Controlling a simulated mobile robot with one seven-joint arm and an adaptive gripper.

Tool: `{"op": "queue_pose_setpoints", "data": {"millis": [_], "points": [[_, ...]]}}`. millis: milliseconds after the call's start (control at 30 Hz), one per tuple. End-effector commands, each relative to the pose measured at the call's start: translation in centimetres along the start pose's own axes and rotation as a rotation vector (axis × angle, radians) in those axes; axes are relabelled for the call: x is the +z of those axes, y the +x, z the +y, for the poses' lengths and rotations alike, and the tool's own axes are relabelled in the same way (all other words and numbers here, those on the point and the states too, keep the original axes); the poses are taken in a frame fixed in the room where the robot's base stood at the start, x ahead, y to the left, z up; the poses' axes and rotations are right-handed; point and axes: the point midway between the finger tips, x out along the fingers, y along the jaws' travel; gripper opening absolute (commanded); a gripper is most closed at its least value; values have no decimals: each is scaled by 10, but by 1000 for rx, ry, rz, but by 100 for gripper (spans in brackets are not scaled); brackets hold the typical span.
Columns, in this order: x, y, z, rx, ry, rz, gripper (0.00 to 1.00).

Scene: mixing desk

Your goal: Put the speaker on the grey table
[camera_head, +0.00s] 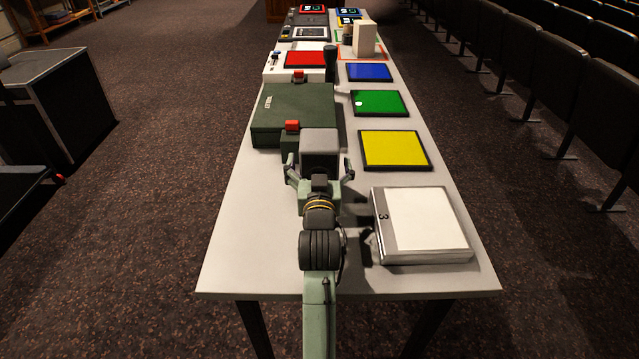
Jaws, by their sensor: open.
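A small grey box with a dark front (319,146), which looks like the speaker, stands at the front right corner of a dark green case, on the long light grey table (255,245). My gripper (320,168) is open, with one finger on each side of the box's near end. I cannot tell whether the fingers touch it. The box's underside and far side are hidden. Another table with a grey top (40,68) stands apart on the left.
Yellow (395,150), green (380,103), blue (369,72) and red (306,59) pads lie farther along. A white box (425,225) sits near right. A cream box (364,38) stands farther back. The table's near left is clear.

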Motion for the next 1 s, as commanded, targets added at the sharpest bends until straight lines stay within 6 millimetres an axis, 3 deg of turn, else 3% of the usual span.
{"op": "queue_pose_setpoints", "data": {"millis": [233, 300, 600, 1000], "points": [[4, -62, 0, 0, 0, 0, 93], [-3, -74, 0, 0, 0, -4, 93], [-2, -94, 0, 0, 0, -3, 93], [-2, -98, -3, -6, 1, 7, 93]]}}
